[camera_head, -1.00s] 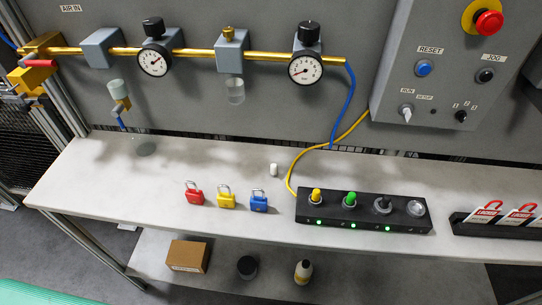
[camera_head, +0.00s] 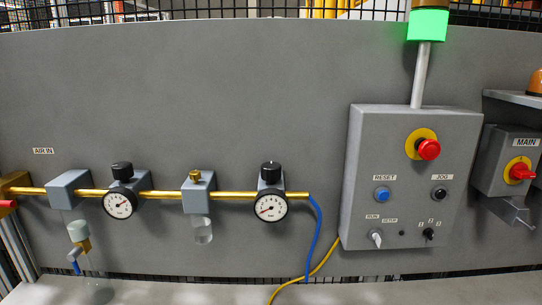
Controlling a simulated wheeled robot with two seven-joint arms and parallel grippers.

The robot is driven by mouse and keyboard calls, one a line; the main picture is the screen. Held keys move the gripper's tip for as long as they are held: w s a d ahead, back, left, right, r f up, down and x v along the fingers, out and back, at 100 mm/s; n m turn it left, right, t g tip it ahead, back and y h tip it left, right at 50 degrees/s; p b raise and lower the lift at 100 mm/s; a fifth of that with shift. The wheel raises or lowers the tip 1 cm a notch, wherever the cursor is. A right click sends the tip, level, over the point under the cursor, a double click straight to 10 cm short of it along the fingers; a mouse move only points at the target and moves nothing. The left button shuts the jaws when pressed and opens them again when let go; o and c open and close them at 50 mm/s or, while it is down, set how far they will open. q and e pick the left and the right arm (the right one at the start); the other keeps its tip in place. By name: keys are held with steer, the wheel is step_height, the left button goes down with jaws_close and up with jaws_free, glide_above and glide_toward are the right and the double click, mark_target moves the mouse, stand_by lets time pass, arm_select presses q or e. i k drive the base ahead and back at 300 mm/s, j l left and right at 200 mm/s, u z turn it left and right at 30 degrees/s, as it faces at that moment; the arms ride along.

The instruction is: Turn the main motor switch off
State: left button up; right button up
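The main motor switch (camera_head: 520,171) is a red rotary handle on a yellow plate, on a grey box under a MAIN label. It is at the right edge of the head view. The handle points sideways, roughly level. A grey metal piece (camera_head: 514,211) shows below the box; I cannot tell what it is. Neither of my grippers is in view.
Left of the switch is a grey control box (camera_head: 360,135) with a red emergency stop (camera_head: 429,149), a blue RESET button (camera_head: 382,194) and selector knobs. A green-lit lamp (camera_head: 428,25) stands above it. A brass air line (camera_head: 235,194) with gauges runs left. The pale bench (camera_head: 180,292) shows below.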

mark_target(520, 171)
steer(key=z, duration=1.4)
